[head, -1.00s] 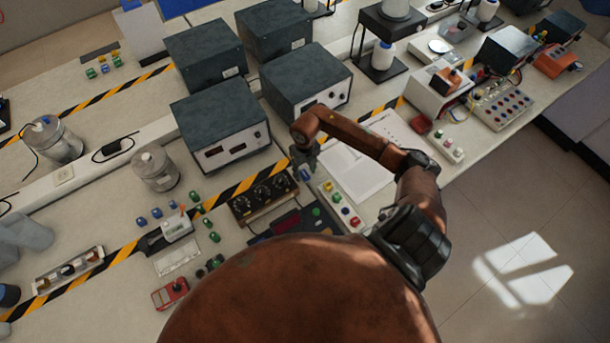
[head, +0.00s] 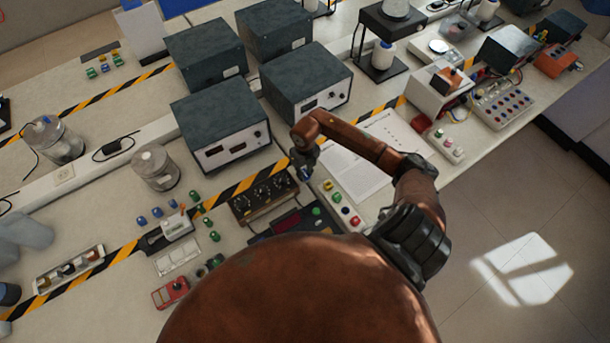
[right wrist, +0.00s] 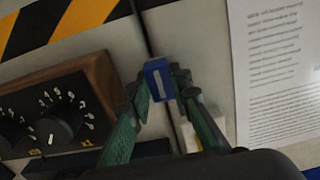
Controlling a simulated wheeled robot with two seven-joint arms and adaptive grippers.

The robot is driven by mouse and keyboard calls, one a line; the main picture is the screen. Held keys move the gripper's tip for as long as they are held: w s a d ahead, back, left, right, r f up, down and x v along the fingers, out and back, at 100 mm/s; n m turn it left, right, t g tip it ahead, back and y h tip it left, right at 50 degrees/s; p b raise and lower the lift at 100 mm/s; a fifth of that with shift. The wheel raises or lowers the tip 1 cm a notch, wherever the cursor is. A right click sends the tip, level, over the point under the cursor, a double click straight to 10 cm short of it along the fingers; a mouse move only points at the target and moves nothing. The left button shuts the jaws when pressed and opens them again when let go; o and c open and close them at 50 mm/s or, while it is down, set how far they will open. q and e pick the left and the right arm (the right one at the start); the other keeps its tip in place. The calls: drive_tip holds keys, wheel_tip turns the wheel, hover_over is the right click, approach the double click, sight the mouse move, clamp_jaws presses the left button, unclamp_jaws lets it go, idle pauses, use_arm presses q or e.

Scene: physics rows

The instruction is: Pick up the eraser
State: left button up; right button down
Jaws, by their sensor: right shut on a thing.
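The eraser (right wrist: 159,80) is a small blue block with a pale mark, seen in the right wrist view between my right gripper's fingertips. My right gripper (right wrist: 158,92) is shut on it, with a green finger on each side. In the head view the right gripper (head: 304,166) is over the bench, beside the dial box, with a bit of the blue eraser (head: 305,174) below its fingers. I cannot tell how far the eraser is from the bench top. My left gripper is not in view.
A wooden dial box (head: 264,199) stands just left of the gripper, and printed paper (head: 358,172) lies to its right. A button strip (head: 342,204) is close in front. Large grey instrument boxes (head: 306,80) stand behind.

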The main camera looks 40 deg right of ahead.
drive_tip(key=shift+r, duration=0.15)
drive_tip(key=shift+r, duration=0.2)
wheel_tip(320, 180, up, 2)
drive_tip(key=shift+r+b, duration=0.1)
drive_tip(key=shift+b, duration=0.3)
drive_tip(key=s+a+r+b, duration=0.1)
drive_tip(key=s+a+r, duration=0.1)
drive_tip(key=s+r, duration=0.8)
drive_tip(key=shift+s+a, duration=0.4)
drive_tip(key=shift+s, duration=1.5)
drive_tip(key=shift+r, duration=0.1)
